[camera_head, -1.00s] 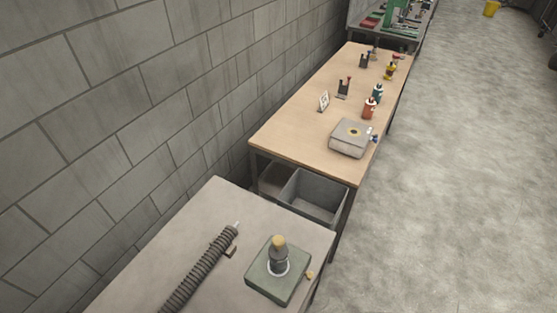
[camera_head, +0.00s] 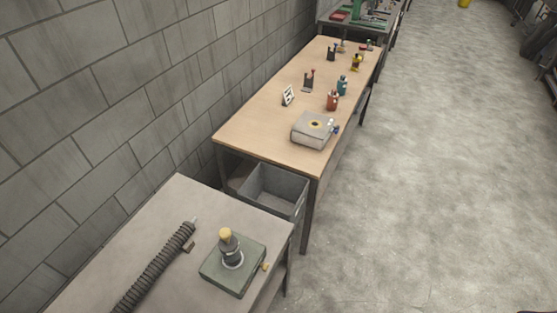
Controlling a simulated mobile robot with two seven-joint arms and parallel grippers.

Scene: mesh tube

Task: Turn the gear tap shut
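No part is plainly marked as the gear tap. One candidate is the squat green-grey block (camera_head: 219,279) on the near table, with an upright dark fitting (camera_head: 231,255) that has a yellow top (camera_head: 226,234). A small yellow piece (camera_head: 265,266) sits at the block's right edge. Another candidate is the pale grey box (camera_head: 308,138) on the wooden table, with a dark-and-yellow round centre (camera_head: 314,124) and small blue and white parts at its right side. I cannot tell if either is open or shut. Neither of my grippers is in view.
A ribbed dark hose (camera_head: 153,269) lies on the grey near table (camera_head: 150,220). The wooden table (camera_head: 255,126) beyond bears red (camera_head: 333,101) and teal (camera_head: 342,86) bottles and several small items. A grey bin (camera_head: 275,187) stands between the tables. The floor (camera_head: 440,170) at right is clear.

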